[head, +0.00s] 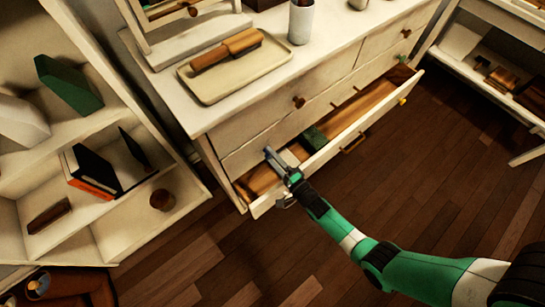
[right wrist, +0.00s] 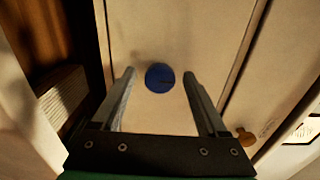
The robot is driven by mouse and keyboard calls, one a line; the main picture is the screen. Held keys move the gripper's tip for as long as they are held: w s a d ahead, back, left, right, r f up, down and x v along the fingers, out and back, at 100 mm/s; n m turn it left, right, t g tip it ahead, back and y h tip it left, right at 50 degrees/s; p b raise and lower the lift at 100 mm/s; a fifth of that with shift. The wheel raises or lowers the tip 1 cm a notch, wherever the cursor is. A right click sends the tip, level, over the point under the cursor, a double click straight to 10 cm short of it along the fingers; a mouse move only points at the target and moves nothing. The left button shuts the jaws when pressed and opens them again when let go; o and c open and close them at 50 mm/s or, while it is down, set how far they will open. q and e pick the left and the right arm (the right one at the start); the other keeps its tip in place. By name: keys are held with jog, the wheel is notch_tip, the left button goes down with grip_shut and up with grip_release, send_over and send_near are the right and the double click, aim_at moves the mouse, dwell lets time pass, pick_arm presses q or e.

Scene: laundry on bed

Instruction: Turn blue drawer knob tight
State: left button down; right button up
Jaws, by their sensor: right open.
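The blue drawer knob (right wrist: 160,77) is round and sits on a pale drawer front (right wrist: 200,35) in the right wrist view. My right gripper (right wrist: 159,72) is open, with one finger on each side of the knob and a gap on both sides. I cannot tell how far the fingertips are from the drawer front. In the head view my right gripper (head: 277,178) is at the left end of the pulled-out bottom drawer (head: 335,150), and the blue knob is hidden there. My left gripper is not in view.
The white dresser (head: 235,130) carries a tray (head: 215,82) with a brush (head: 227,50) and a cup (head: 301,20). A green thing (head: 314,137) lies in the open drawer. Shelves (head: 105,215) stand left; the wooden floor right is clear.

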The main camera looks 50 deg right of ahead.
jog(key=s+a+p, duration=0.1)
jog(key=s+p, duration=0.2)
jog(key=s, duration=0.8)
jog(key=shift+s+a+p, duration=0.25)
jog(key=shift+a+p, duration=0.1)
